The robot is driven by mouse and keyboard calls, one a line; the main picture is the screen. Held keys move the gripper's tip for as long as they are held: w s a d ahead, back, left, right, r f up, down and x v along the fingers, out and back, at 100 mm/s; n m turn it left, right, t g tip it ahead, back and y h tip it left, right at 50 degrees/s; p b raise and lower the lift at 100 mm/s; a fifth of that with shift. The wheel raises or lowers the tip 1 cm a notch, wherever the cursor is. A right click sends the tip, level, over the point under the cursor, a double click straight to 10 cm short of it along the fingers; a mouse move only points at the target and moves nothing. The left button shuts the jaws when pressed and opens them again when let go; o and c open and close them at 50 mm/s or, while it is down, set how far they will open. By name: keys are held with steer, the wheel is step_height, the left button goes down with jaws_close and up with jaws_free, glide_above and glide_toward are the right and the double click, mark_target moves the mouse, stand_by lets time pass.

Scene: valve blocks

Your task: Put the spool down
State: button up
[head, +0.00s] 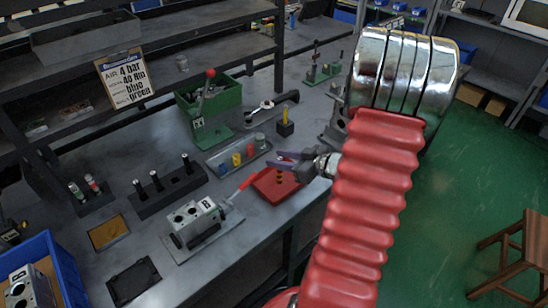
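My gripper (279,159) is over the back part of a red tray (262,190) on the bench. Its two purple-grey fingers look apart, with nothing clearly seen between them. A small dark and brass-coloured piece (280,176) shows in the tray just below the fingers; I cannot tell for sure whether it is the spool. Several dark upright pieces with light tops stand in a black rack (168,192) to the left. A grey valve block marked B (193,222) sits on a plate at the front of the bench.
A grey tray (238,156) with coloured pieces and a green lever press (208,108) stand behind. A blue bin (48,262) is at the front left. My red arm hides the bench's right side.

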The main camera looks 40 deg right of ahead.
steer(key=v, duration=0.8)
stand_by(0.6)
steer(key=w+r+m+g+h, duration=0.1)
steer(key=w+r+g+h, duration=0.1)
steer(key=w+r+h, duration=0.65)
steer(key=a+r+m, duration=0.2)
steer(key=a+r, duration=0.3)
steer(key=s+a+g+y, duration=0.2)
steer(key=s+a, duration=0.6)
steer(key=a, duration=0.5)
steer(key=s+a+g+y, duration=0.3)
steer(key=s+a, duration=0.5)
steer(key=a, duration=0.5)
